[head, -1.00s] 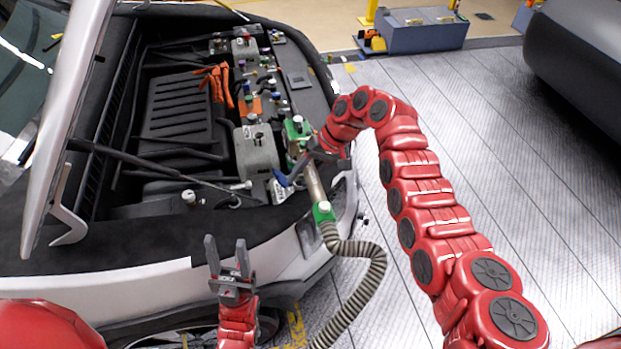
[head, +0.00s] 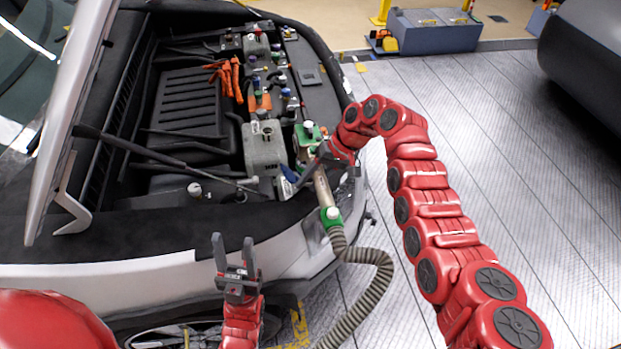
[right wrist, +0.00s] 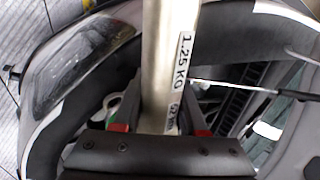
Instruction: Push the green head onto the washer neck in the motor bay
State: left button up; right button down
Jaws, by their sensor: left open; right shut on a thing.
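The green head (head: 309,132) sits on the upper end of a metal tube (head: 323,187) at the right front of the motor bay. My right gripper (head: 316,165) is shut around this tube, below the head. My left gripper (head: 234,250) is open and empty in front of the bumper.
A grey box (head: 263,148) stands just left of the head, with several small coloured caps (head: 255,85) and orange cables (head: 235,80) behind. The raised hood (head: 75,125) is at left. The floor right of my right arm is clear.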

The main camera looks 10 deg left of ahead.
jog(key=shift+f+b, duration=0.65)
jog(key=shift+f, duration=0.7)
jog(key=shift+b, duration=0.35)
dwell(0.7)
jog(key=shift+f+b, duration=1.25)
jog(key=shift+f, duration=0.55)
jog(key=shift+c, duration=1.8)
grip_release()
jog(key=b+v, duration=0.5)
jog(key=v, duration=1.2)
